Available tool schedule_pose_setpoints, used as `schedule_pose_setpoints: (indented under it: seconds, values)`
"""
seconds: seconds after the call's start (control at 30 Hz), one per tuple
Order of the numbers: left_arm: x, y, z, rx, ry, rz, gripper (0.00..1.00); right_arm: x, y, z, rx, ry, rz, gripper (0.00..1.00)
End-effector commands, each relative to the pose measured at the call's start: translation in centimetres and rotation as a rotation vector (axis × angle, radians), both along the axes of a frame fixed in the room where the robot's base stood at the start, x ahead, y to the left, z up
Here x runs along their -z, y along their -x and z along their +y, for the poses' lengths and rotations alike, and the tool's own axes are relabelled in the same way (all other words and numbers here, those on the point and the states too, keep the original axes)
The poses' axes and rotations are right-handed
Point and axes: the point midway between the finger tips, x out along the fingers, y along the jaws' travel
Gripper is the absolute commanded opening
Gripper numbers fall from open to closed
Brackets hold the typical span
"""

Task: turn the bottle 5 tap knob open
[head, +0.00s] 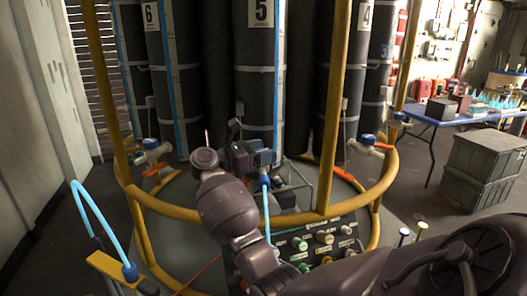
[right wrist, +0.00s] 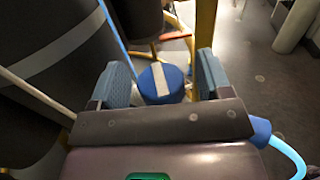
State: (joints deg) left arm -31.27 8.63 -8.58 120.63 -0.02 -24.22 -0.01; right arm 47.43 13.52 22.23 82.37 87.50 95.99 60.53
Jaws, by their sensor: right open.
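Bottle 5 (head: 255,85) is the dark cylinder in the middle of the head view, with a "5" label (head: 261,12). My right gripper (head: 262,157) is in front of its lower part and hides the tap there. In the right wrist view, a round blue knob (right wrist: 155,88) with a pale bar across its face lies just ahead, between the two spread fingers of my right gripper (right wrist: 163,78). The bar runs nearly upright in that view. Gaps show on both sides of the knob. I cannot tell how deep the fingers reach. My left gripper does not show.
A yellow tube frame (head: 335,95) surrounds the bottles. Taps of bottle 6 (head: 150,146) and bottle 4 (head: 369,140) stand to either side. A control panel (head: 322,240) is below. A blue hose (head: 84,200) rises at left. Grey crates (head: 480,165) stand right.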

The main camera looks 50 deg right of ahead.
Motion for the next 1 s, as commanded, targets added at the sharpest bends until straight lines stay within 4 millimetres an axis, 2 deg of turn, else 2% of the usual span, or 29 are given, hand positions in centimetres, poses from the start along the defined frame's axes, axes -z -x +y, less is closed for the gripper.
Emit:
schedule_pose_setpoints:
  seconds: [0.33, 0.6, 0.67, 1.0]
  values:
    - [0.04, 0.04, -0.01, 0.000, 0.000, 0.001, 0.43, 0.00, 0.10, -0.28, 0.000, 0.001, 0.000, 0.70]
    - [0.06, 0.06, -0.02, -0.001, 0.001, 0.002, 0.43, 0.00, 0.09, -0.27, 0.000, 0.001, 0.000, 0.29]
    - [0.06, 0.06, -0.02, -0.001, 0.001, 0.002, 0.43, 0.00, 0.09, -0.27, 0.000, 0.001, 0.000, 0.22]
    - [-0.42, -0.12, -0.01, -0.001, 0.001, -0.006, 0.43, -0.06, 0.18, -0.25, -0.074, -0.001, -0.001, 0.22]
